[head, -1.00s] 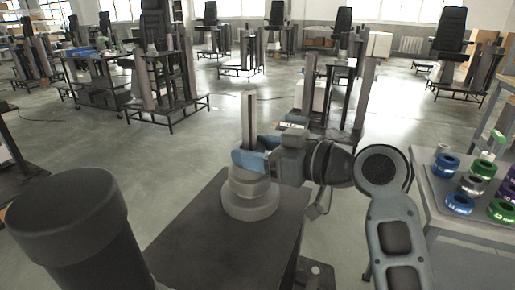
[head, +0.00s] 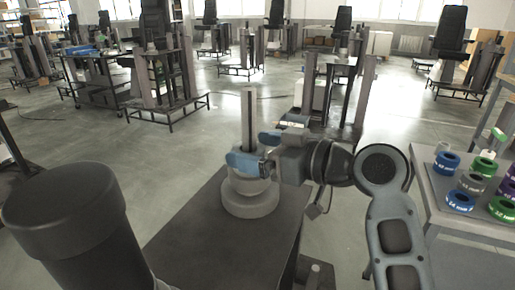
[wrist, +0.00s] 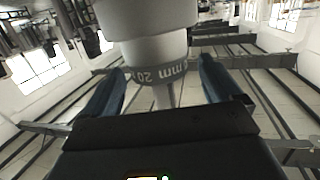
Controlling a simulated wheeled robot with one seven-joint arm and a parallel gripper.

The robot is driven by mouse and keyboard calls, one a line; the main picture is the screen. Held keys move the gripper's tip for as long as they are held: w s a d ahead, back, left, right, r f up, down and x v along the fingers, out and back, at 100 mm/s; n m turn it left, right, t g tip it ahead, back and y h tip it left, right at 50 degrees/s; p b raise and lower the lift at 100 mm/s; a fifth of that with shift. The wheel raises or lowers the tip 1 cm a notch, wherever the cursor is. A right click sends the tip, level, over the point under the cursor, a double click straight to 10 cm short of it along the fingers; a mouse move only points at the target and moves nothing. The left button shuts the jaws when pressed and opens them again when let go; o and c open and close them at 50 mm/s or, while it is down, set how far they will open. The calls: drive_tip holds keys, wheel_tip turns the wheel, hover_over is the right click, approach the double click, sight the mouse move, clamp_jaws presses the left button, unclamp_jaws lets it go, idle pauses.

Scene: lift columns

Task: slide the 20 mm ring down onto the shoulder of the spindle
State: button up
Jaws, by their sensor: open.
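The spindle's thin upright post (head: 249,110) rises from a stepped, light grey round base (head: 250,206) on a dark table. In the wrist view the 20 mm ring (wrist: 163,74) is a dark grey band with "20 mm" lettering, around the spindle. It lies against the wider light grey part of the spindle (wrist: 150,46), and I see no gap between them. My gripper (head: 257,150) is open, its blue fingers spread on either side of the spindle. The wrist view shows both fingers (wrist: 163,85) apart from the ring. In the head view the fingers hide the ring.
A grey side table at the right holds several rings: blue (head: 447,160), green (head: 485,166), grey (head: 471,184) and purple (head: 510,186). The dark table top (head: 205,235) is bare around the base. Column stands (head: 345,105) stand behind on open floor.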

drive_tip(key=v, duration=0.7)
drive_tip(key=shift+s+d, duration=0.15)
drive_tip(key=shift+d, duration=0.2)
